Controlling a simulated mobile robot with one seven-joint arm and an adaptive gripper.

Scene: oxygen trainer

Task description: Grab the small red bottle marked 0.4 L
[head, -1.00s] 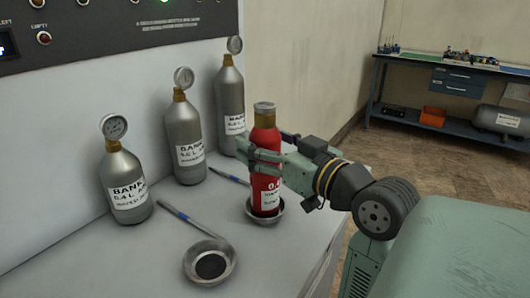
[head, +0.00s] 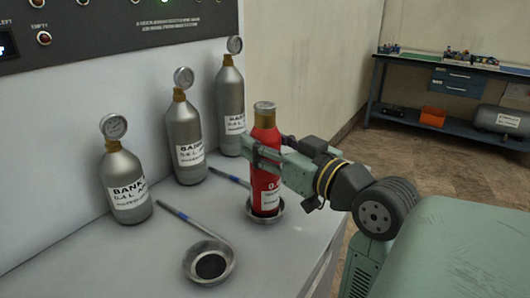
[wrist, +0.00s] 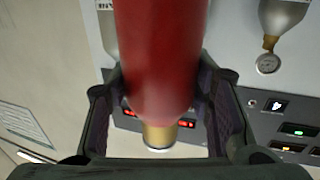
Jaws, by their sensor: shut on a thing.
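The red bottle (head: 265,190) with a brass-coloured neck stands upright in a small metal dish (head: 280,210) on the right of the grey counter. Its white label is partly readable, starting with "0." in the head view. My gripper (head: 265,156) comes from the right and is shut around the bottle's upper body, below the neck. In the wrist view the red bottle (wrist: 160,60) fills the space between the fingers, with its brass neck (wrist: 160,135) pointing down the picture. The bottle's base is partly hidden by the dish rim.
Grey bottles with gauges stand at the back of the counter: left (head: 124,185), middle (head: 185,140), right (head: 230,105). A control panel (head: 120,25) is above. A workbench (head: 450,95) stands far right.

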